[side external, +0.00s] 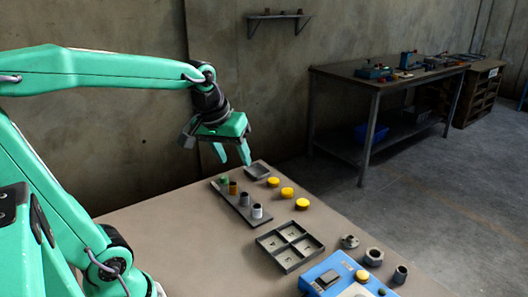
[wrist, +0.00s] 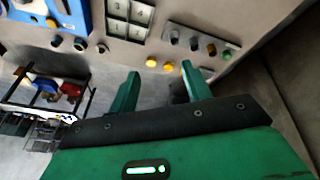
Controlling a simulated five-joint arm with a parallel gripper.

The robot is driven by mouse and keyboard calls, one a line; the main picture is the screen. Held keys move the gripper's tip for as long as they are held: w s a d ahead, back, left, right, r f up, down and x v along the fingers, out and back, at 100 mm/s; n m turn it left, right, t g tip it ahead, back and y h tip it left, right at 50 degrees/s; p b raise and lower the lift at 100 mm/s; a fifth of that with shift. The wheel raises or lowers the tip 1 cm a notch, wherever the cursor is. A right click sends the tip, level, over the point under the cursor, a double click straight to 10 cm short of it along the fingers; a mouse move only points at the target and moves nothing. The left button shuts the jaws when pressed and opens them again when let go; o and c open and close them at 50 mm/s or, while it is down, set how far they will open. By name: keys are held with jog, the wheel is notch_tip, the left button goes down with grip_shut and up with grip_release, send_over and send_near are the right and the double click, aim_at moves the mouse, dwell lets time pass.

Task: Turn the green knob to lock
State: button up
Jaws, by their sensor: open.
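A blue device (side external: 333,268) is cut off at the bottom edge of the side view and also shows at the top left of the wrist view (wrist: 73,14). A small green part (side external: 382,292) sits at its lower right edge; its shape and setting are too small to tell. Another green piece (side external: 224,180) stands at the far end of a dark strip with several short cylinders; it also shows in the wrist view (wrist: 227,55). My gripper (side external: 231,153) is open and empty in the air above the table's far end, well away from the blue device. Its fingers show in the wrist view (wrist: 160,72).
A four-compartment tray (side external: 258,242) lies mid-table. Three yellow discs (side external: 287,193) and a small grey tray (side external: 257,171) lie near the far edge. Metal nuts and rings (side external: 374,256) lie beside the blue device. The table's left part (side external: 170,235) is clear. A workbench (side external: 380,80) stands behind.

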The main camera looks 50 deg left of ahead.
jog(key=w+a+f+n+g, duration=0.1)
jog(key=w+a+n, duration=0.3)
jog(key=w+a, duration=0.2)
jog(key=n+g, duration=0.3)
jog(key=n, duration=0.9)
send_near(223, 176)
jog(key=shift+d+f+h, duration=0.1)
jog(key=shift+f+h, duration=0.05)
jog(key=shift+h, duration=0.25)
jog(key=shift+a+f, duration=0.25)
jog(key=shift+f, duration=3.9)
jog(key=c, duration=1)
